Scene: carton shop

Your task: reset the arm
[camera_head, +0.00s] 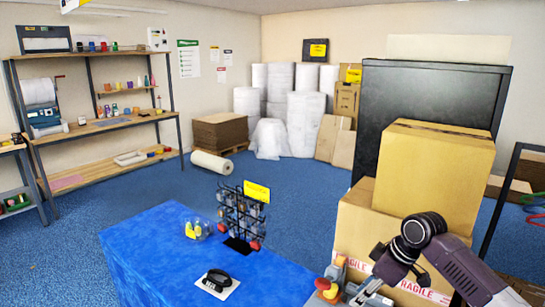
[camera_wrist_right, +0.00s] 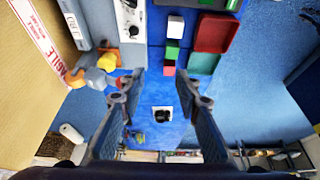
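My right arm (camera_head: 465,270) comes in from the lower right of the head view. Its gripper (camera_head: 368,292) is low in the picture, in front of the cartons, partly cut off by the bottom edge. In the right wrist view the two fingers of my right gripper (camera_wrist_right: 159,94) stand wide apart with nothing between them. Beyond them is the blue-covered table (camera_wrist_right: 165,140). My left arm and gripper are not in view.
A black-handled object on a white card (camera_head: 216,284), a wire rack (camera_head: 241,220) and a clear bowl (camera_head: 196,229) are on the blue table (camera_head: 140,245). Stacked cartons (camera_head: 432,170) stand right. An orange-grey tool (camera_head: 331,282) is beside my right gripper. Blue floor is open behind.

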